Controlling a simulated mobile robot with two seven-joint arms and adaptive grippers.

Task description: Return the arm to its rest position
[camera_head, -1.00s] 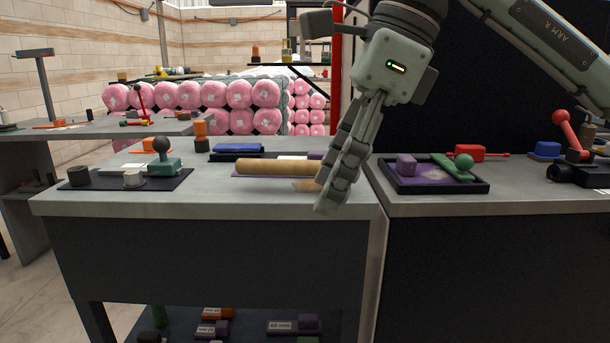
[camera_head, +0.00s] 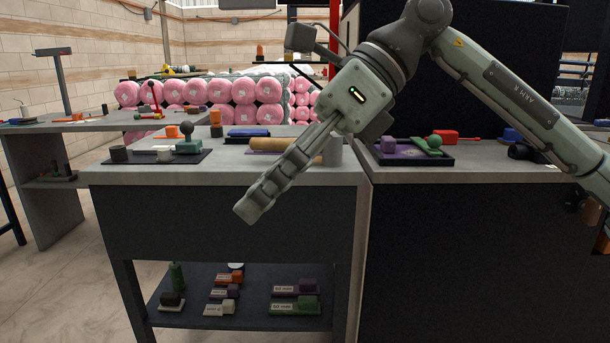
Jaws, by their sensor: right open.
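My right arm (camera_head: 500,85) comes in from the right, raised and bent, labelled ARM R. My right gripper (camera_head: 250,207) hangs down to the left in front of the workbench (camera_head: 115,175), with its fingers seen nearly edge-on and nothing visible held in it. It covers part of a tan cardboard roll (camera_head: 272,144) lying on the bench. My left gripper is out of view.
A dark mat (camera_head: 135,156) with small tools lies on the bench's left. A dark tray (camera_head: 405,161) with purple and green items sits on the right-hand bench. A shelf below (camera_head: 190,318) holds several labelled pieces. Open floor (camera_head: 75,275) lies to the left.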

